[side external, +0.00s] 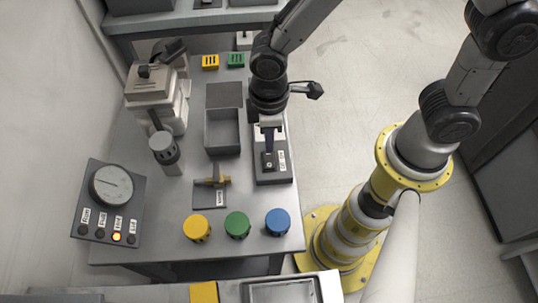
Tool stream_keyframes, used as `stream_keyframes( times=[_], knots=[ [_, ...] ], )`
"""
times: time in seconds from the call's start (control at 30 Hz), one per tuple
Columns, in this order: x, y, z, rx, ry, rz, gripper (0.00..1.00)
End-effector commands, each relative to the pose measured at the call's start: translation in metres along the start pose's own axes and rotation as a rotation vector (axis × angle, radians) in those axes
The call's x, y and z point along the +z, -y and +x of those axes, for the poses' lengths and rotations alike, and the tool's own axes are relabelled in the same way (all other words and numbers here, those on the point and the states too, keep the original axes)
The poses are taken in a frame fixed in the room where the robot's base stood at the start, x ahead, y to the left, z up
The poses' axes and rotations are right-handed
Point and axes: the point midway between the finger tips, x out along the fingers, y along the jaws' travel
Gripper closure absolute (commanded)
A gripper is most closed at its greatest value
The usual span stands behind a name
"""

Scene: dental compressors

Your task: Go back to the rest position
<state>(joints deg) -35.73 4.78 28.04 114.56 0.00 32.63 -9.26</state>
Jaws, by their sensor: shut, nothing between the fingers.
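My gripper (268,150) points down over a grey switch box (273,177) at the right side of the metal table. Its fingers are shut with nothing between them. The fingertips are at or just above a dark switch on the box; I cannot tell whether they touch it. The arm reaches in from the top of the picture, and part of the box's far end is hidden behind the gripper.

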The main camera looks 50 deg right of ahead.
Motion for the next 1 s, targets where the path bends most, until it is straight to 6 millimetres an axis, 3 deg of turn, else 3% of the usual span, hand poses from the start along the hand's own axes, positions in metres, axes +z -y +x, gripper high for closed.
stream_keyframes(
  times=[0.17,0.27,0.37,0.47,0.6,0.73,0.87,1.0],
  knots=[
    [0.000,-0.001,0.000,0.000,0.000,0.004,1.00],
    [-0.002,-0.013,-0.009,0.005,-0.028,0.039,1.00],
    [-0.006,-0.040,-0.043,0.027,-0.123,0.114,1.00],
    [0.007,-0.070,-0.090,0.063,-0.232,0.214,1.00],
    [0.049,-0.099,-0.151,0.121,-0.359,0.367,1.00],
    [0.100,-0.107,-0.192,0.176,-0.451,0.508,1.00],
    [0.148,-0.099,-0.213,0.220,-0.513,0.631,1.00],
    [0.184,-0.082,-0.215,0.237,-0.535,0.721,1.00]
  ],
)
